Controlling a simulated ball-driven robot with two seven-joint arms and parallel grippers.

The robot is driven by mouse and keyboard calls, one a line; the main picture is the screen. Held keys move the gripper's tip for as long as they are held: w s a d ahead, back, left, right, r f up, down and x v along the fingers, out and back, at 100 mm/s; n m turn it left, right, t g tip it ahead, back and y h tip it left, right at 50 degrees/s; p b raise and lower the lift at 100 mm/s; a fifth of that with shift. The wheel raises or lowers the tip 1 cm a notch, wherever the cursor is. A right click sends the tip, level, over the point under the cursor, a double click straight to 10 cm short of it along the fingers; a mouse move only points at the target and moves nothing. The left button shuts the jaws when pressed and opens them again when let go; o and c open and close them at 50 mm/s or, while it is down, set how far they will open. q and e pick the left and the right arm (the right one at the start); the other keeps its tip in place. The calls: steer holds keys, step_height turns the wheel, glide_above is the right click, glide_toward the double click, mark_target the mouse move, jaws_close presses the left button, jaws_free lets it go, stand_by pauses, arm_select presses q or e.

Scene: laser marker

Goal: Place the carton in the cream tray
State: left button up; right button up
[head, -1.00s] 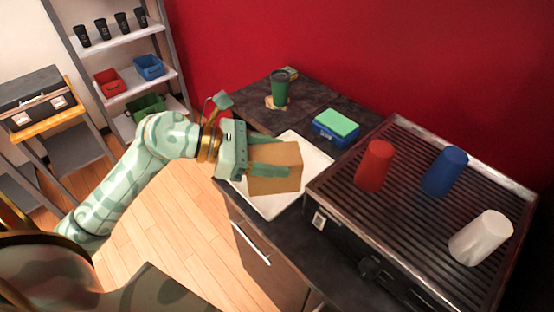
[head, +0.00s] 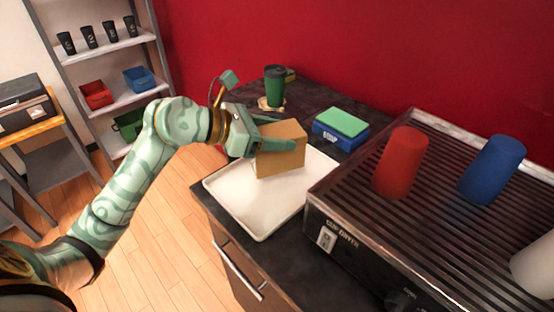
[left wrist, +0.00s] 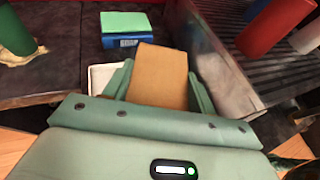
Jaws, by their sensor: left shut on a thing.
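The carton (head: 280,155) is a plain tan-brown box. My left gripper (head: 276,142) is shut on it, one finger along its near top side. The cream tray (head: 262,219) lies on the dark counter beneath. The carton is over the back part of the tray; I cannot tell if its bottom touches the tray. In the left wrist view the carton (left wrist: 158,76) sits between the two green fingers, and a corner of the tray (left wrist: 101,78) shows to its left. My right gripper is not in view.
A black ridged machine (head: 345,215) stands right of the tray, bearing a red cup (head: 401,163), a blue cup (head: 492,170) and a white cup (head: 535,265). Behind the tray are a blue box with a green top (head: 341,127) and a green cup (head: 274,88). The tray's front half is clear.

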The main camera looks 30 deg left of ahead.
arm_select(q)
step_height(320, 180, down, 4)
steer(key=shift+f+b, duration=0.25)
steer(key=shift+b, duration=0.45)
steer(key=shift+r, duration=0.1)
steer(key=o, duration=1.1)
steer(key=shift+f, duration=0.2)
steer(key=shift+s+a+r, duration=0.15)
steer(key=shift+r, duration=0.15)
steer(key=p+v, duration=0.2)
steer(key=v, duration=0.9)
steer(key=shift+s+r, duration=0.15)
steer(key=shift+s, duration=0.05)
